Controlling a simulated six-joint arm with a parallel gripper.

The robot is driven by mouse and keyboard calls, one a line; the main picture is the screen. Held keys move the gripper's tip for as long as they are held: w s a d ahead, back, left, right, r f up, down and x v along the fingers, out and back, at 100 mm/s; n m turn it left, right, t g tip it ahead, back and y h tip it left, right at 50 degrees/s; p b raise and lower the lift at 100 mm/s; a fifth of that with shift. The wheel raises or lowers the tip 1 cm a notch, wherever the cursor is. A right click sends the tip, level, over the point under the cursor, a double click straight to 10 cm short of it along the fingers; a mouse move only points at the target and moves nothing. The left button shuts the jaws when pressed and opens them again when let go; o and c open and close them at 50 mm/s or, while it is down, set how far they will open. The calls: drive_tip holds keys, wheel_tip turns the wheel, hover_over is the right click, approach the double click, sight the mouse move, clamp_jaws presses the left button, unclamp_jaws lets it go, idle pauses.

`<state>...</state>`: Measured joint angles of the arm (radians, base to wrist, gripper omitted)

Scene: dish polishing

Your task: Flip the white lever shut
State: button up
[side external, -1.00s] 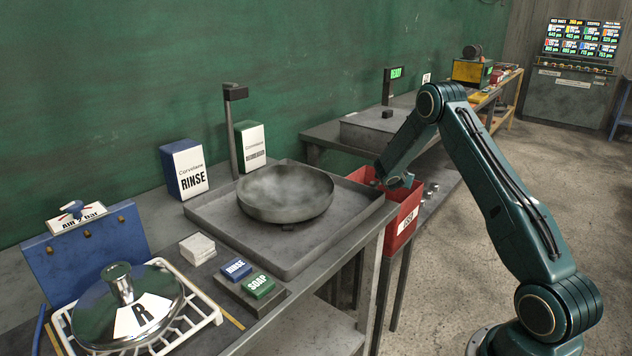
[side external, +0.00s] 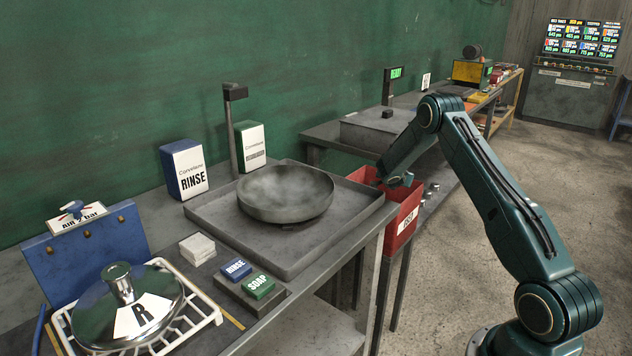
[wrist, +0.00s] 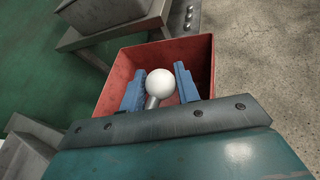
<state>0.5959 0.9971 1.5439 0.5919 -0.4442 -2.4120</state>
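A white ball knob (wrist: 160,83) on a short metal stem shows in the wrist view, seen against the inside of the red bin (wrist: 128,68). It looks like the white lever; what its stem is fixed to is hidden. My gripper (wrist: 161,86) has two blue fingers spread apart, one on each side of the knob. A gap shows on the stem's right, and I cannot tell whether either finger touches the knob. In the side view my gripper (side external: 394,181) is low over the red bin (side external: 402,218), and the knob cannot be made out.
A round pan (side external: 285,192) sits in the grey tray (side external: 215,235) left of the bin. A grey block (side external: 365,130) stands on the bench behind. Open floor lies right.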

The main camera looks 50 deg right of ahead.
clamp_jaws()
drive_tip(key=shift+s+a+m+g+h, duration=0.2)
drive_tip(key=shift+s+a+m+g, duration=0.1)
drive_tip(key=shift+s+m+g, duration=0.55)
drive_tip(key=shift+s+a+m+g+h, duration=0.35)
drive_tip(key=shift+m+g, duration=0.3)
drive_tip(key=shift+g, duration=0.4)
drive_tip(key=shift+d+f, duration=0.1)
drive_tip(key=o, duration=0.8)
unclamp_jaws()
